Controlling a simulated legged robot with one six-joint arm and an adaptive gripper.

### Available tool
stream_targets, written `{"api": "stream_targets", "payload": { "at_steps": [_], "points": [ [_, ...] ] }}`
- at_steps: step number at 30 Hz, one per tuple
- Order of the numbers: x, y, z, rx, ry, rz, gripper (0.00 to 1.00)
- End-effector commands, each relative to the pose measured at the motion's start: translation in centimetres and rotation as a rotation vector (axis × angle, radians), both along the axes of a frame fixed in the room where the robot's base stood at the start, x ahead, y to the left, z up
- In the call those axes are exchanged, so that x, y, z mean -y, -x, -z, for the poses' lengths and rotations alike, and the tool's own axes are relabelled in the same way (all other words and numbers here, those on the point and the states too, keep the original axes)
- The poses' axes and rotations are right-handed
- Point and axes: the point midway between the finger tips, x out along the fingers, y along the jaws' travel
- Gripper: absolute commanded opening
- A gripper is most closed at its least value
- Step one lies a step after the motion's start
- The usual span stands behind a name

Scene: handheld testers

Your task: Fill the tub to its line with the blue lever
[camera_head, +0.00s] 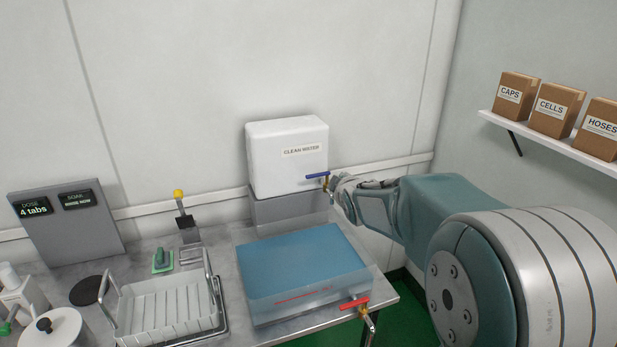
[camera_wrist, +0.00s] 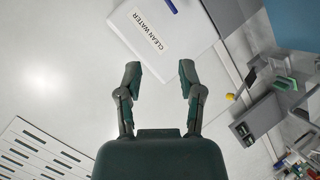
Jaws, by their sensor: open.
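The blue lever (camera_head: 317,176) sits on the tap at the lower right of the white clean water tank (camera_head: 275,150). Its handle lies about level. The clear tub (camera_head: 262,314) stands below on the bench, with a broad blue water surface (camera_head: 300,258) in it. A red line (camera_head: 303,296) marks the tub's front wall; I cannot tell exactly how the water level compares with it. My gripper (camera_head: 334,184) is just right of the blue lever; contact is unclear. In the wrist view my gripper (camera_wrist: 160,72) is open and empty, with the blue lever (camera_wrist: 171,6) at the top edge.
A red lever (camera_head: 354,303) is on the tub's front right corner. A dish rack (camera_head: 170,308), a yellow-knobbed lever (camera_head: 179,195) and a display panel (camera_head: 68,228) stand to the left. A shelf (camera_head: 550,143) with several boxes is on the right wall.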

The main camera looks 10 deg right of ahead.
Motion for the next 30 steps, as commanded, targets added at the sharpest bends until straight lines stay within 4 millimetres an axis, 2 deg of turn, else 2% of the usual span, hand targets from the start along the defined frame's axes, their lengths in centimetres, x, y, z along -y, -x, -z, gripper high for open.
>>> {"api": "stream_targets", "payload": {
  "at_steps": [1,6,15,21,24,30],
  "points": [
    [0.2,-1.3,0.8,0.018,0.030,-0.020,0.49],
    [0.1,-5.1,2.6,0.107,0.144,-0.101,0.49],
    [-0.5,-10.5,6.9,0.271,0.341,-0.225,0.49],
    [-0.7,-12.7,10.1,0.376,0.454,-0.289,0.49],
    [-0.7,-13.3,11.0,0.413,0.488,-0.307,0.49],
    [-1.0,-13.9,11.6,0.441,0.515,-0.321,0.49]
  ]
}}
